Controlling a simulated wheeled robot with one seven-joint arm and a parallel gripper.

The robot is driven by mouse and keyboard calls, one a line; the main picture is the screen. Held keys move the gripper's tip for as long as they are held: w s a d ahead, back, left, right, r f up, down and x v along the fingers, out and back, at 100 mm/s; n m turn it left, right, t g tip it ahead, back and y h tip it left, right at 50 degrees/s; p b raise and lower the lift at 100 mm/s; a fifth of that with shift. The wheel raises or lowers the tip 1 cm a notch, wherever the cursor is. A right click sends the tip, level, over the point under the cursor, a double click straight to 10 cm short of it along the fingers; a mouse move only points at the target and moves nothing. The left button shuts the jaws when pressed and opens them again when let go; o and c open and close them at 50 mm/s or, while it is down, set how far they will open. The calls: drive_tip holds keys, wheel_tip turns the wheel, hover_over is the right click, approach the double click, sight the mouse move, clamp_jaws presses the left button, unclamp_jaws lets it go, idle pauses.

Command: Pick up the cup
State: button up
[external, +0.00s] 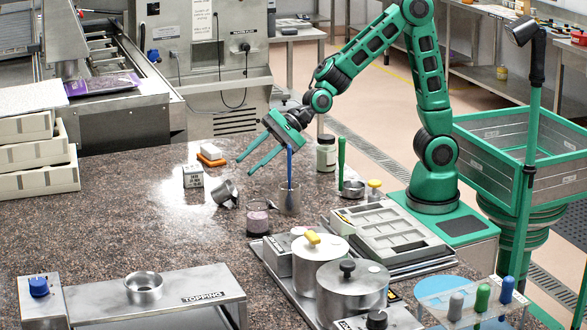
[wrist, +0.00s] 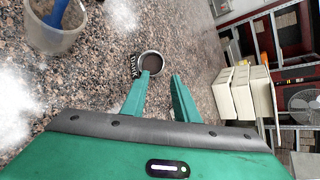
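A small grey metal cup (external: 228,191) lies tilted on the speckled stone counter in the external view. My gripper (external: 246,167) is open and empty, above and slightly right of the tilted cup. The two fingers (wrist: 160,77) are apart in the wrist view, with nothing between them. A translucent beaker holding a blue tool (external: 289,202) stands to the right of the cup; it also shows top left in the wrist view (wrist: 52,38).
A small lettered block (external: 193,177) and an orange-and-white block (external: 211,155) are behind the cup. Lidded metal pots (external: 350,290) stand front right.

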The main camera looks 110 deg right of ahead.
sight(223, 185)
drive_tip(key=shift+a+r+x, duration=0.1)
drive_tip(key=shift+r+x, duration=0.05)
drive_tip(key=shift+x, duration=1.55)
drive_tip(key=shift+a+r+x, duration=0.1)
drive_tip(key=shift+a+x, duration=0.05)
drive_tip(key=shift+x, duration=1.6)
drive_tip(key=shift+w+r, duration=0.1)
drive_tip(key=shift+w, duration=0.05)
drive_tip(key=shift+c, duration=0.6)
clamp_jaws()
